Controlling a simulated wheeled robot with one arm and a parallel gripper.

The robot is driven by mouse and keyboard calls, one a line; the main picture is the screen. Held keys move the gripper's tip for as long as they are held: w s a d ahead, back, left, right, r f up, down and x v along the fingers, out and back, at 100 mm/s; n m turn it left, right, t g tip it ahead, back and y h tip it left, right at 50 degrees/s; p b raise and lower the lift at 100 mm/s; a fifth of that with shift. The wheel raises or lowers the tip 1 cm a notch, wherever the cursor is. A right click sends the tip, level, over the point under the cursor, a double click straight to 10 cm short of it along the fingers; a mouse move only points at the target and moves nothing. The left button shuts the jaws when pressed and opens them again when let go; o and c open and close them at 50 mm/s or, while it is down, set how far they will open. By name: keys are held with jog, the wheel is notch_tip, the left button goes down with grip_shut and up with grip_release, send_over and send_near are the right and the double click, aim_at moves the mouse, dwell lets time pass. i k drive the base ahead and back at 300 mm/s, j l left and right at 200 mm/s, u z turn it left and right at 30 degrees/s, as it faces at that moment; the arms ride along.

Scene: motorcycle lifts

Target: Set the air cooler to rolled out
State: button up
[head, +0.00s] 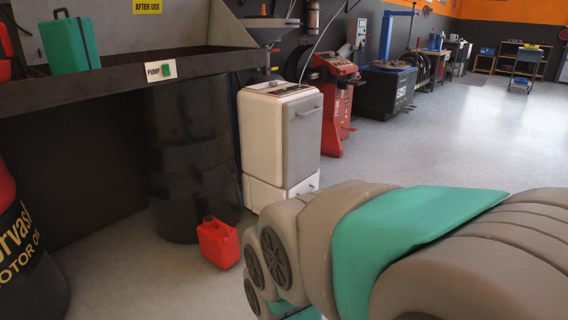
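A white and grey upright cabinet on the floor, which looks like the air cooler (281,135), stands at the centre left. Its grey front panel faces right and has a bar handle (309,112) near the top. A lower white section with a small handle is below, partly hidden by my arm. The cabinet stands close beside a black drum (190,150), with its back toward the wall. My grey and teal arm fills the lower right, in front of the cabinet's base. My gripper is not in view.
A red jerrycan (218,243) stands on the floor before the drum. A red machine (336,105) and a tyre changer (388,85) line the wall behind. Open floor extends right.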

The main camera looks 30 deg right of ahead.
aim_at(287, 151)
jog(key=z, duration=0.95)
